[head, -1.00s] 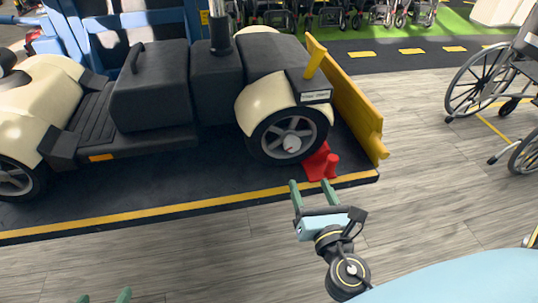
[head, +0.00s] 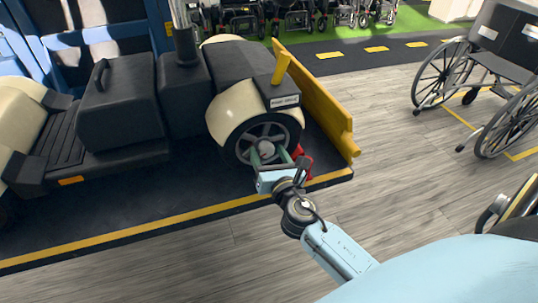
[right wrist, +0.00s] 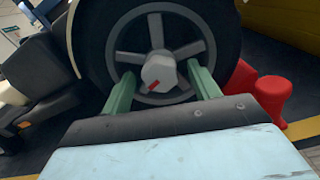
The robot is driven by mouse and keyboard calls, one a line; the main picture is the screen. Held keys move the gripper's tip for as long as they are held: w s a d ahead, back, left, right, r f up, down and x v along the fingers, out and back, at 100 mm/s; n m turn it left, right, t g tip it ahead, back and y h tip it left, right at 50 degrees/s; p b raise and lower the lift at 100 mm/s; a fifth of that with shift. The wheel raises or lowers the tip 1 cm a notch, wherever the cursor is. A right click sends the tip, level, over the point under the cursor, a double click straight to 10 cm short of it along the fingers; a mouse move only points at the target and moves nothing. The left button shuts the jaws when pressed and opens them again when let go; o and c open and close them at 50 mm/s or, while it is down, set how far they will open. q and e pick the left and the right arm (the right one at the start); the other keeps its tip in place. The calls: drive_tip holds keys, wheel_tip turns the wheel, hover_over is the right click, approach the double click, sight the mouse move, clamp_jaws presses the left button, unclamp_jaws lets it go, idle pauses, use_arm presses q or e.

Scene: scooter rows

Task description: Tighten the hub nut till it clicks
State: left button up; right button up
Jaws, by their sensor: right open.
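The hub nut (right wrist: 159,72) is a light grey hexagon with a red mark, at the centre of the spoked scooter wheel (right wrist: 203,30). It also shows in the head view (head: 266,148), partly behind the gripper. My right gripper (head: 270,155) is open, its green fingers pointing at the wheel. In the right wrist view the fingers (right wrist: 160,82) stand to the left and right of the nut, wide apart. I cannot tell whether the tips are level with the nut in depth. My left gripper is out of view.
A red chock (right wrist: 268,92) is on the dark platform (head: 130,208) beside the wheel. A yellow ramp panel (head: 318,105) stands to the right of the scooter. Wheelchairs (head: 490,80) stand at the right; the grey floor between is clear.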

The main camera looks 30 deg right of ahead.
drive_tip(key=shift+c, duration=0.3)
drive_tip(key=c, duration=0.9)
drive_tip(key=shift+m, duration=0.3)
